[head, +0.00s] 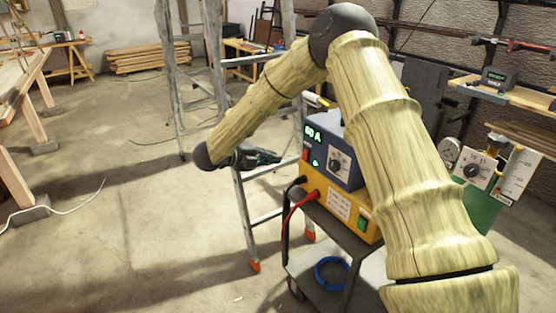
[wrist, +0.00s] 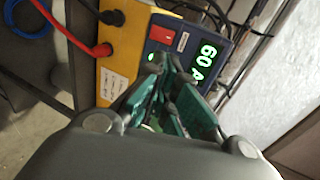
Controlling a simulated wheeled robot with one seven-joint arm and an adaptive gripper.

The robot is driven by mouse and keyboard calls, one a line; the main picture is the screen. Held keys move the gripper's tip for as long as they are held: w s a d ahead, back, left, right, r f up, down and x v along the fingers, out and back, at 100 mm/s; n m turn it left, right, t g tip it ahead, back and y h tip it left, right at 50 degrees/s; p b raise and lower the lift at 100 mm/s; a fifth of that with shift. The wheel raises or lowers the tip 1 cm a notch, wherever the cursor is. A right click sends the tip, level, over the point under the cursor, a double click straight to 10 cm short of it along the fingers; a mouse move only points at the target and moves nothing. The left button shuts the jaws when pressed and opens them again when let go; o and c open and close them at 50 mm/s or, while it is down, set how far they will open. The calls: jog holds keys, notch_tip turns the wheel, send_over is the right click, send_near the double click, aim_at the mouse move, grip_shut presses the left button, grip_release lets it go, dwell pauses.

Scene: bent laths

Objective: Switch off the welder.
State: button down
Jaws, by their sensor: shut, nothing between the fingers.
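The welder is a box with a blue upper part (head: 345,165) and a yellow lower part (head: 350,207), standing on a cart. Its display (head: 313,132) glows green with "60 A"; it also shows in the wrist view (wrist: 207,62). A red rocker switch (wrist: 160,34) sits beside the display, with a lit green lamp (wrist: 151,57) near it. Black and red cables plug into the yellow part. My gripper (head: 277,157) is shut and empty, in front of the welder's panel. In the wrist view its fingertips (wrist: 166,66) overlap the panel below the switch; contact cannot be told.
A stepladder (head: 240,190) stands close beside my gripper and the cart. A coil of blue hose (head: 332,273) lies on the lower shelf of the grey cart (head: 345,235). The floor at left is open.

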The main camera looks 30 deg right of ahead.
aim_at(305, 155)
jog(key=shift+a+r, duration=0.1)
dwell(0.3)
jog(key=m+y+p, duration=0.1)
jog(key=m+p, duration=0.2)
jog(key=m, duration=0.3)
jog(key=w+r+m+y+p, duration=0.1)
jog(key=m+y+p, duration=0.1)
jog(key=m, duration=0.4)
jog(key=m+y+p, duration=0.2)
jog(key=m+p, duration=0.2)
jog(key=m, duration=0.1)
jog(key=shift+w+d+r+m+p, duration=0.3)
jog(key=shift+w+d+r+m, duration=0.05)
jog(key=shift+w+d+m, duration=0.05)
jog(key=shift+d+f, duration=0.1)
jog(key=shift+d+r+p+x, duration=0.25)
jog(key=shift+p+x, duration=0.7)
jog(key=shift+x, duration=1.2)
jog(key=shift+d+r+p+x, duration=0.2)
jog(key=shift+p+x, duration=0.75)
jog(key=shift+x, duration=1.25)
jog(key=shift+d+r+p+x, duration=0.25)
jog(key=shift+p+x, duration=0.7)
jog(key=shift+x, duration=1.2)
